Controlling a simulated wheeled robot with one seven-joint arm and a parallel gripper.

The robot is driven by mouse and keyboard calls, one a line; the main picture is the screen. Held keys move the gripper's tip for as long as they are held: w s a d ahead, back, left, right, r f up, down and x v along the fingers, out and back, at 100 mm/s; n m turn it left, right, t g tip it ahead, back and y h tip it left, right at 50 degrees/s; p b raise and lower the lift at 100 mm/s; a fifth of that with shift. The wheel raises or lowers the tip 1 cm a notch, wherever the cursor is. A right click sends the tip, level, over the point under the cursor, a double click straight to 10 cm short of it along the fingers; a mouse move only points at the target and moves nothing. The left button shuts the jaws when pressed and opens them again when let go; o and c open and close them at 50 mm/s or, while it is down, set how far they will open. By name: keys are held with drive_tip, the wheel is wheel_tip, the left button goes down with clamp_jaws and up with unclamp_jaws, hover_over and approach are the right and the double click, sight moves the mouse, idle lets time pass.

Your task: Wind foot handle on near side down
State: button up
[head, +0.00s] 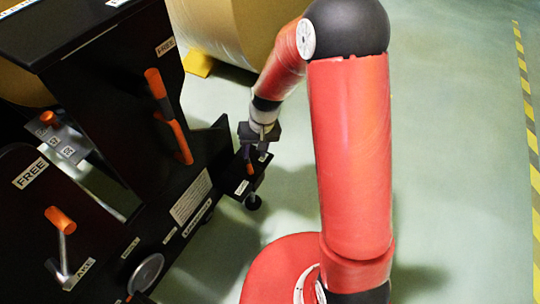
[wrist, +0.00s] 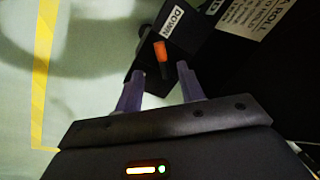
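The foot handle has an orange grip (wrist: 160,52), seen in the wrist view just beyond my fingertips. A white DOWN label (wrist: 172,22) is on the black part beside it. My gripper (wrist: 158,72) is open, with its two fingers apart and nothing visible between them; the orange grip lies ahead of the gap. In the head view my gripper (head: 260,152) points down over the black foot bracket, and the orange grip (head: 250,169) shows just below and left of it. I cannot tell whether the fingers touch it.
The black machine (head: 120,110) fills the left, with a large orange-gripped lever (head: 165,105), a smaller lever (head: 60,220) and a round knob (head: 146,272). A big kraft roll (head: 215,30) stands behind. The green floor on the right is clear up to the yellow-black line (head: 526,95).

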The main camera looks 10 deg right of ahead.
sight(251, 168)
drive_tip(key=f, duration=0.2)
drive_tip(key=a+f, duration=0.1)
drive_tip(key=f, duration=0.2)
drive_tip(key=f+b, duration=0.1)
drive_tip(key=f, duration=0.1)
drive_tip(key=shift+s+a+f, duration=0.15)
drive_tip(key=shift+a+f, duration=0.15)
drive_tip(key=shift+f, duration=0.05)
clamp_jaws()
